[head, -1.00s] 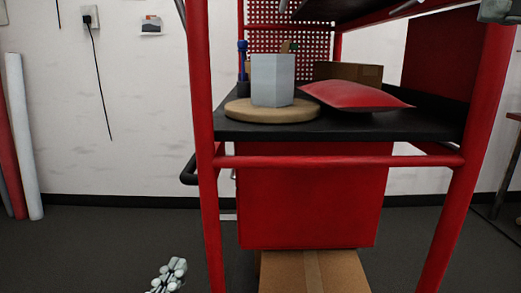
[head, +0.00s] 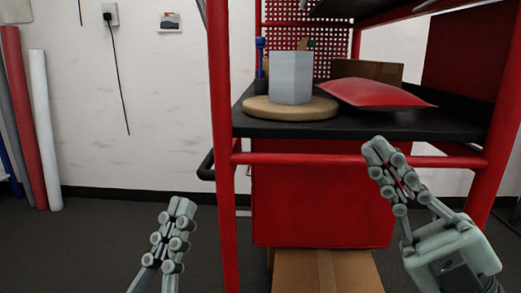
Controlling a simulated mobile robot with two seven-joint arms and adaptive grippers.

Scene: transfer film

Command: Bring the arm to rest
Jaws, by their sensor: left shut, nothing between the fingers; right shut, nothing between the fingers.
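My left gripper (head: 182,205) is in the lower left of the head view, pointing up over the dark floor. Its fingers are together and hold nothing. My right gripper (head: 372,148) is at the lower right, in front of the red cart's front rail (head: 300,158). Its fingers are together and empty, pointing up and to the left. I cannot tell whether it touches the rail.
The cart's black shelf (head: 350,127) bears a round wooden board (head: 262,110) with a grey hexagonal pot (head: 291,78), and a red cushion (head: 375,93). A cardboard box (head: 300,272) sits below. Open floor (head: 90,240) lies left of the cart.

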